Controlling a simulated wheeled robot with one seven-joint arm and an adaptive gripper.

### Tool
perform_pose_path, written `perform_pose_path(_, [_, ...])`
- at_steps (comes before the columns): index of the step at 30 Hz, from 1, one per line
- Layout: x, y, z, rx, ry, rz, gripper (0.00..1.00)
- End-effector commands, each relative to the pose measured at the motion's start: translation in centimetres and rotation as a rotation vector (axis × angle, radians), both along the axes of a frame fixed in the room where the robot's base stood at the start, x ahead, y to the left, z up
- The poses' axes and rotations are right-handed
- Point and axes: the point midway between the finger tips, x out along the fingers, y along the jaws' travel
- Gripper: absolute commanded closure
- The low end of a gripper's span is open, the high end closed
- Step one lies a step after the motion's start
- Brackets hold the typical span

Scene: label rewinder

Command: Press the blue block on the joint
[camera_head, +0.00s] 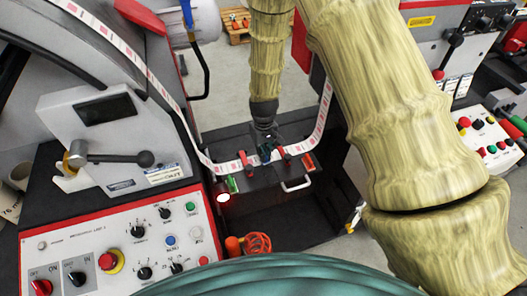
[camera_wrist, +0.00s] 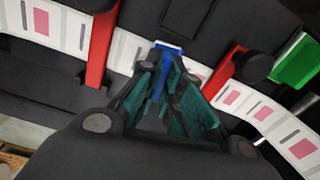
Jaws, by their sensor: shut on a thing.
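My gripper (camera_wrist: 168,68) is shut on the blue block (camera_wrist: 158,72), which sits between its teal fingers. The block's far end reaches the white label strip (camera_wrist: 62,28) between two red clamps (camera_wrist: 103,45) and (camera_wrist: 224,72). The joint in the strip is hidden behind the block and fingertips; I cannot tell whether the block touches it. In the head view my gripper (camera_head: 265,141) points down over the black splicing table (camera_head: 265,185), where the strip (camera_head: 225,166) crosses; the block is barely visible there.
A green part (camera_wrist: 297,60) lies beside the right clamp. In the head view, a control panel (camera_head: 125,240) and a lever (camera_head: 125,159) stand left, and a button box (camera_head: 488,130) right.

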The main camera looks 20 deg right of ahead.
Motion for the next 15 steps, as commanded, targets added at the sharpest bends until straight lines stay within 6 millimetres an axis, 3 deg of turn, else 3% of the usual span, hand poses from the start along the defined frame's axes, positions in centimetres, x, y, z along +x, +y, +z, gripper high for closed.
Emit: perform_pose_path(15, [0.1,0.0,3.5,0.0,-0.002,0.0,1.0])
